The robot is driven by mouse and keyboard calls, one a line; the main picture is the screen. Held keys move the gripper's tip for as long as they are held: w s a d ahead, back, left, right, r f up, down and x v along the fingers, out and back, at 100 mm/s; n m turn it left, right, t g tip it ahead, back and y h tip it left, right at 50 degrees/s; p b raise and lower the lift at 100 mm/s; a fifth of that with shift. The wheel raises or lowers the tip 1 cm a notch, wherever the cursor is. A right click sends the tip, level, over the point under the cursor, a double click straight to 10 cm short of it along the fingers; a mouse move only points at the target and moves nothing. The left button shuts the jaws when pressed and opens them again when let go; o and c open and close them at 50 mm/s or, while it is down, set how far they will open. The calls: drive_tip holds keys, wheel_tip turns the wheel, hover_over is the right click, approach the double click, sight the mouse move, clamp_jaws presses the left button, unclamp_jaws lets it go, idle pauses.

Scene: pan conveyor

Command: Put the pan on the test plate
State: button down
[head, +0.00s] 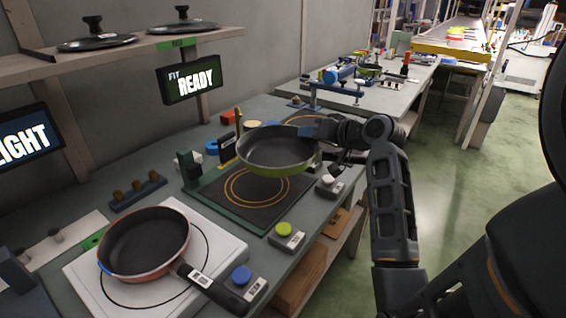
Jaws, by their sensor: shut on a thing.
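A green pan (275,148) with a dark inside is held over the far part of a dark plate (228,196) with orange rings and a green edge. It looks raised above the plate, roughly level; the gap is hard to judge. My gripper (316,133) is shut on the pan at its right side, and the pan's handle is largely hidden there. The dark plate sits under a screen reading "FIT READY" (190,80). A second pan, orange with a dark inside (145,243), rests on a white plate (206,232) at the front left, its black handle pointing lower right.
A green button box (286,236), a blue button box (241,280) and a grey one (329,187) line the bench's right edge. A dark green upright block (188,169) stands left of the dark plate. Lids (96,42) lie on the shelf above. Open floor (450,200) lies right.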

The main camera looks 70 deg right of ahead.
sight(282, 146)
drive_tip(key=w+a+f, duration=0.2)
drive_tip(key=w, duration=0.1)
drive_tip(key=w+a+f, duration=0.1)
drive_tip(key=w, duration=0.1)
drive_tip(key=shift+f, duration=0.15)
drive_tip(key=shift+s+d+f, duration=0.1)
drive_tip(key=shift+f, duration=1.9)
drive_tip(key=c, duration=1.2)
unclamp_jaws()
drive_tip(key=shift+s, duration=0.1)
drive_tip(key=v, duration=1.2)
